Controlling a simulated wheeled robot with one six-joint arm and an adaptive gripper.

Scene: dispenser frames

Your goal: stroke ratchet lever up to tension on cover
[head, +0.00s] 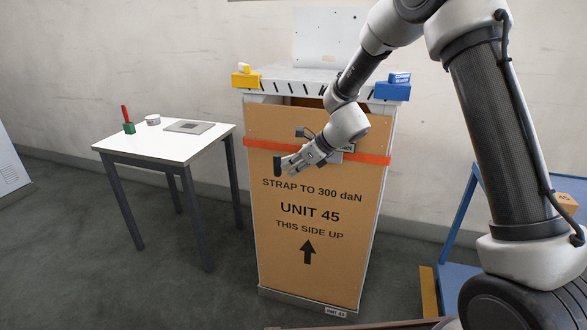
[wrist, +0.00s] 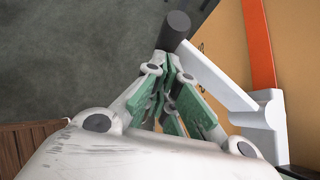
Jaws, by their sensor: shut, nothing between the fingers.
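The brown cover (head: 305,245) stands upright with an orange strap (head: 262,145) across its upper part; the strap also shows in the wrist view (wrist: 259,45). The ratchet (wrist: 262,120) is a pale housing beside the strap. Its pale lever (wrist: 213,75) ends in a dark cylindrical grip (wrist: 177,28), which also shows in the head view (head: 277,163). My gripper (head: 289,164) is in front of the cover at strap height, and in the wrist view (wrist: 168,72) its green-padded fingers are shut and empty. The fingertips are close beside the lever and grip; I cannot tell whether they touch. My arm partly hides the ratchet in the head view.
A white table (head: 165,145) on the left bears a green block with a red handle (head: 127,121), a roll (head: 153,120) and a grey plate (head: 189,127). A yellow block (head: 246,80) and blue block (head: 393,91) sit atop the unit. A blue frame (head: 457,230) stands right.

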